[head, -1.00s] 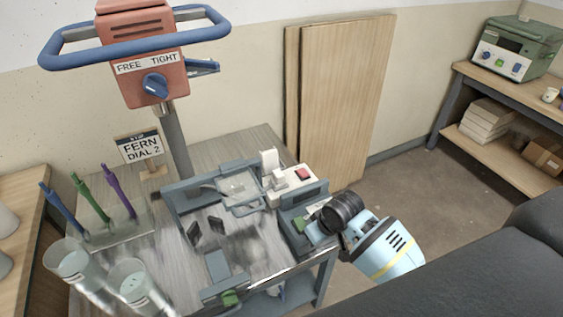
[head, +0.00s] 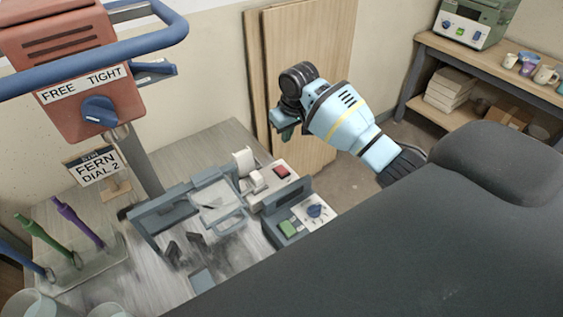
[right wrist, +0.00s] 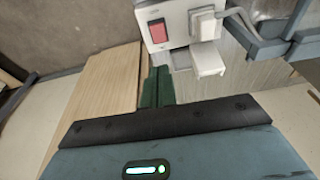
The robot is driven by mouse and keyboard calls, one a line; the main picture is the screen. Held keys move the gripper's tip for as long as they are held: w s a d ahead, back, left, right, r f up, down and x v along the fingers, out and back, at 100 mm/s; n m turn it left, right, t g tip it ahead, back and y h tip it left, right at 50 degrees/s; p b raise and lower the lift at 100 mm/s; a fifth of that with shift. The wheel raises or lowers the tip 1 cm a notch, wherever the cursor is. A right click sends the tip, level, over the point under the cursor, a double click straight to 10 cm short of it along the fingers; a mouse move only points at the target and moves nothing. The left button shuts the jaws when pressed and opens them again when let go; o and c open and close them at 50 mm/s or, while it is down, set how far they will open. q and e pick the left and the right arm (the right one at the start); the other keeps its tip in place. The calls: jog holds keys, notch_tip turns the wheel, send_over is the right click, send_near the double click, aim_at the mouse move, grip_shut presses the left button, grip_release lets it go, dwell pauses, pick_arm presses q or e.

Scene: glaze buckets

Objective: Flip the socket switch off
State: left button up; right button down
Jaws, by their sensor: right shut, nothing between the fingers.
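The socket is a white box with a red rocker switch (head: 281,172) on top, at the back of the bench in the head view. The switch also shows at the top of the right wrist view (right wrist: 157,32), beside a white plug (right wrist: 206,24) with a grey cable. I cannot tell which way the rocker is tipped. My right gripper (head: 288,131) is raised above and behind the socket, apart from it. Its green fingers (right wrist: 157,88) are together and empty, with their tips just below the switch in the wrist picture. My left gripper is out of view.
A grey unit with a blue dial and green button (head: 289,228) sits right beside the socket. A grey frame (head: 165,215) stands left of it. A red control head (head: 75,65) with a blue handle rises at left. Wooden boards (head: 330,45) lean on the wall behind.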

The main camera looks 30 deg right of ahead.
aim_at(282, 170)
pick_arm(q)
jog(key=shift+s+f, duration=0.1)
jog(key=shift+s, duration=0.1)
